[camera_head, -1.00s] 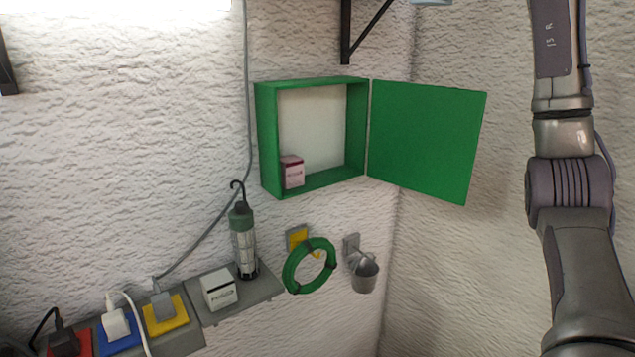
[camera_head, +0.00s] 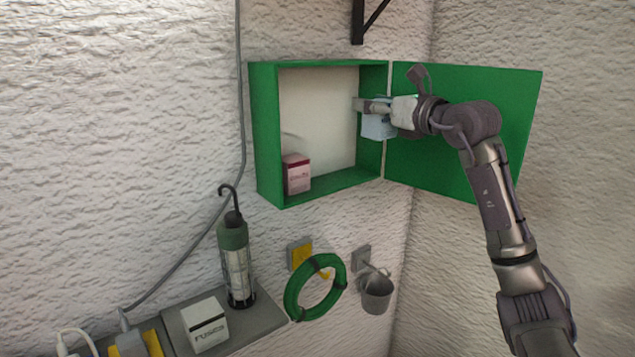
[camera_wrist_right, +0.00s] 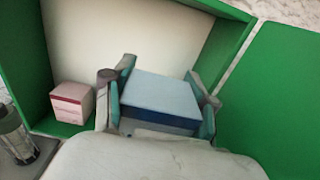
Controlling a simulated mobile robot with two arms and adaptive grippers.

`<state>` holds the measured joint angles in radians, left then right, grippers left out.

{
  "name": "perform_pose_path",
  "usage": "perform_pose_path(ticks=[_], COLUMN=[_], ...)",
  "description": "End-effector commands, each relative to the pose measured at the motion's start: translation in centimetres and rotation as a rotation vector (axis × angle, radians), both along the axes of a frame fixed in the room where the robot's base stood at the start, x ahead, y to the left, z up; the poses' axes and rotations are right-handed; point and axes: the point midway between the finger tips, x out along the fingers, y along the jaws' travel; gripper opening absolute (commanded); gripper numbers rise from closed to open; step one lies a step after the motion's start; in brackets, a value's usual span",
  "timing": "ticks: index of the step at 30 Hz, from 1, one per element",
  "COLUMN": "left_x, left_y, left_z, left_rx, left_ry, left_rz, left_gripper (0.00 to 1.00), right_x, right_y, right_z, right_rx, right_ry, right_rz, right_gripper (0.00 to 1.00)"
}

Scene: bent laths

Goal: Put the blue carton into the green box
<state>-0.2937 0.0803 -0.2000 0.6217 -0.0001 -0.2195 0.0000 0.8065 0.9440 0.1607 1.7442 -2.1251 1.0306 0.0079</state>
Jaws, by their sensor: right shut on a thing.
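The green box (camera_head: 267,135) hangs on the wall with its door (camera_head: 455,150) swung open to the right. My right gripper (camera_head: 372,112) is shut on the blue carton (camera_head: 376,128) at the right side of the box opening. In the right wrist view the blue carton (camera_wrist_right: 160,97) sits between both fingers of the right gripper (camera_wrist_right: 160,100), in front of the box's pale back panel. I cannot tell how far inside the opening it is. The gripper partly hides the carton in the head view. My left gripper is not in view.
A pink and red carton (camera_head: 296,175) stands in the box's lower left corner; it also shows in the right wrist view (camera_wrist_right: 72,103). Below are a lamp (camera_head: 236,262), a white carton (camera_head: 203,325) on a grey shelf (camera_head: 262,318), a green coil (camera_head: 292,297) and a small bucket (camera_head: 376,294). The box's middle is clear.

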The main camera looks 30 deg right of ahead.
Motion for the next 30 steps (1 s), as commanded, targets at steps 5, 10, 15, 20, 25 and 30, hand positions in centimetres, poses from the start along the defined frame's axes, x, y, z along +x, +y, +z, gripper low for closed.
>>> perform_pose_path(ticks=[5,10,15,20,25,30], left_x=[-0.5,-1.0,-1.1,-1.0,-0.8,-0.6], left_y=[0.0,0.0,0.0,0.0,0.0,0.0], left_z=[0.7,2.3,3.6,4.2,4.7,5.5], left_rx=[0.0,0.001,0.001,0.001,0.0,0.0], left_ry=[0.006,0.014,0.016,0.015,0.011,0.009], left_rz=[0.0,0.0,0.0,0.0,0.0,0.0], left_gripper=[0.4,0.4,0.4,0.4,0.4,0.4], right_x=[1.4,4.8,8.1,10.0,10.5,10.4], right_y=[0.8,2.5,4.1,4.9,5.2,5.1], right_z=[-1.5,-3.6,-5.8,-7.2,-8.5,-11.0], right_rx=[0.004,0.007,0.005,0.003,0.002,0.002], right_ry=[0.003,0.004,0.004,0.003,0.006,0.005], right_rz=[0.003,0.004,0.003,0.0,0.0,0.0], right_gripper=[0.22,0.22,0.22,0.22,0.22,0.22])
